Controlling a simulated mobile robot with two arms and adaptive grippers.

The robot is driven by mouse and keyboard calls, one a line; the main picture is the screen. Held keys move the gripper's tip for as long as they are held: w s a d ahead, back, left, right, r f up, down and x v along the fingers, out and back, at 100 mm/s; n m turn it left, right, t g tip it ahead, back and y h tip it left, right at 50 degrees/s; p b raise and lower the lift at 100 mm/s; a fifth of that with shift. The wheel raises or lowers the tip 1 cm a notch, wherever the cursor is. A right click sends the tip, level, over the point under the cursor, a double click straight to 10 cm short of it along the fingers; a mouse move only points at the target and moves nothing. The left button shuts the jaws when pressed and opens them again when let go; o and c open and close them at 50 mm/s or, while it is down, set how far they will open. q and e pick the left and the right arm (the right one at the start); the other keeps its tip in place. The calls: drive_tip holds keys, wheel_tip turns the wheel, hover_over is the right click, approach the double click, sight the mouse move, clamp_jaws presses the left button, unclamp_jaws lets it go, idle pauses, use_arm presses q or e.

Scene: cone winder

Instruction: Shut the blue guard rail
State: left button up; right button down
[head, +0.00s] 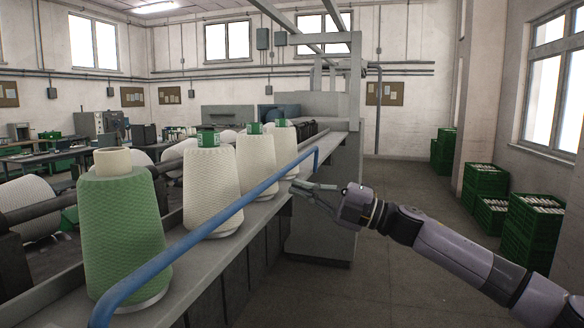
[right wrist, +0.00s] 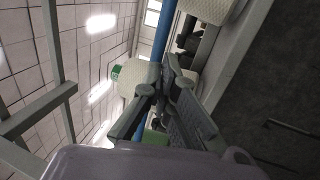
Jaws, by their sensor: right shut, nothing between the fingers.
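The blue guard rail (head: 220,217) is a long bar running from the near left to a bent far end, along the front edge of the cone winder. It passes in front of the yarn cones. In the right wrist view, the rail (right wrist: 163,30) runs up from beside the fingertips. My left gripper is not in view.
A green cone (head: 120,235) and several white cones (head: 210,185) stand on the winder behind the rail. The grey winder shelf (head: 262,213) lies below the rail. Green crates (head: 533,228) with cones stand along the right wall. The floor (head: 400,185) between them is clear.

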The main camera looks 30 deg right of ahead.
sight(280, 178)
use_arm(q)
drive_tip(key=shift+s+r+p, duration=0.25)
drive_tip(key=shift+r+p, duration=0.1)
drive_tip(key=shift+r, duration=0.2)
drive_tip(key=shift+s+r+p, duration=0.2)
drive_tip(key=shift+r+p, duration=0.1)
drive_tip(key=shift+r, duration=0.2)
use_arm(e)
drive_tip(key=x, duration=0.2)
drive_tip(key=shift+w+a+r, duration=0.1)
drive_tip(key=shift+w+a, duration=0.1)
drive_tip(key=shift+a, duration=0.1)
drive_tip(key=shift+w+a+r+p, duration=0.25)
drive_tip(key=shift+r+p, duration=0.15)
drive_tip(key=shift+p, duration=0.2)
drive_tip(key=shift+w, duration=0.1)
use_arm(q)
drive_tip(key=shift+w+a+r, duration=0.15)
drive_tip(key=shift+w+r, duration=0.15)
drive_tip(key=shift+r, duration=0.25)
